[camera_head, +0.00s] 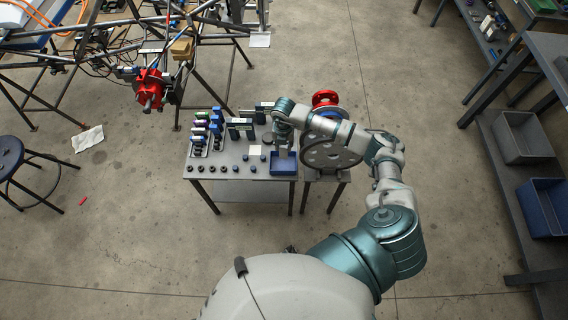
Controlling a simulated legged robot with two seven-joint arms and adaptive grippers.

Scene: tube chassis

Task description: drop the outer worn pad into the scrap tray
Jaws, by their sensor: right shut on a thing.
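My right gripper (283,149) points down at the right end of the small work table, above the blue scrap tray (284,171). It is shut on a small piece, most likely the outer worn pad. The piece is too small and too covered by the fingers to make out clearly. The visible tray floor looks bare, but the gripper hides its back part. My left gripper is out of view.
The work table (230,175) carries bottles, dark blocks, a white square and a row of small round parts left of the tray. A grey disc (332,154) stands right of it. The tube chassis with a red caliper (150,90) is at upper left.

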